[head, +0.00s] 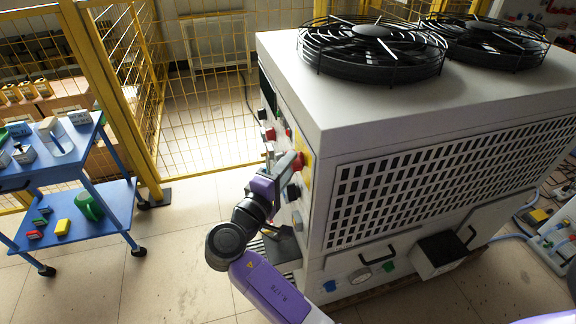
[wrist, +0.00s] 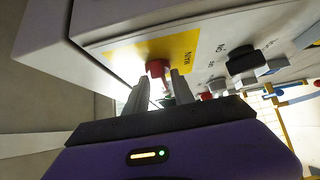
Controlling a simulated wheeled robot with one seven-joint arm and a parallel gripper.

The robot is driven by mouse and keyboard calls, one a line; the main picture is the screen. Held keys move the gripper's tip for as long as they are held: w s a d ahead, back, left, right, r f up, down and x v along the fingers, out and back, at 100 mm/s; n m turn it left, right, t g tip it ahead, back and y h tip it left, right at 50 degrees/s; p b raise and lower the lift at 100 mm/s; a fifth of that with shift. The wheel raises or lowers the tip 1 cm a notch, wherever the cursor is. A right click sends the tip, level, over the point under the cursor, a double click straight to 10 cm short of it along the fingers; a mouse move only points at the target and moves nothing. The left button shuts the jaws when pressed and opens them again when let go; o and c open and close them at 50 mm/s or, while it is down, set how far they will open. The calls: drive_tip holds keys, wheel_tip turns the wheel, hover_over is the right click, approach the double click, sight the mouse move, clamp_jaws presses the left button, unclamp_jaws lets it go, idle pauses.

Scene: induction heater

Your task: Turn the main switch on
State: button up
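The main switch is a red knob (wrist: 157,68) on a yellow plate (wrist: 128,56) marked MAIN, on the side panel of the grey heater cabinet. The yellow plate also shows in the head view (head: 306,158), near the cabinet's front corner. My gripper (wrist: 161,74) is right at the knob, with its two fingers apart. The knob shows between the fingertips or just beyond them. I cannot tell whether either finger touches it. The gripper also shows small at the panel in the head view (head: 291,166).
Beside the main switch in the wrist view are a black knob (wrist: 243,60) and more controls along the panel. The cabinet (head: 318,100) carries two black fans on top. A blue cart (head: 110,205) stands at left, before a yellow fence (head: 205,90). Floor between is clear.

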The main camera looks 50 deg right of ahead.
clamp_jaws()
drive_tip(key=shift+f+b, duration=0.3)
drive_tip(key=shift+b, duration=0.45)
drive_tip(key=m+g+h+b, duration=0.2)
drive_tip(key=m+b, duration=0.2)
drive_tip(key=b, duration=0.6)
drive_tip(key=f+m+g+h+b, duration=0.1)
drive_tip(key=m+g+h+b, duration=0.1)
drive_tip(key=b, duration=0.9)
drive_tip(key=m+g+h+b, duration=0.2)
drive_tip(key=m+h+b, duration=0.1)
drive_tip(key=m+b, duration=0.4)
drive_tip(key=shift+w+d+f+h+b, duration=0.2)
drive_tip(key=shift+w+h+b, duration=0.15)
drive_tip(key=shift+b, duration=1.3)
drive_tip(key=shift+r+m+g+b, duration=0.25)
drive_tip(key=shift+m+g+b, duration=0.05)
drive_tip(key=shift+b, duration=0.05)
drive_tip(key=shift+o, duration=1.5)
unclamp_jaws()
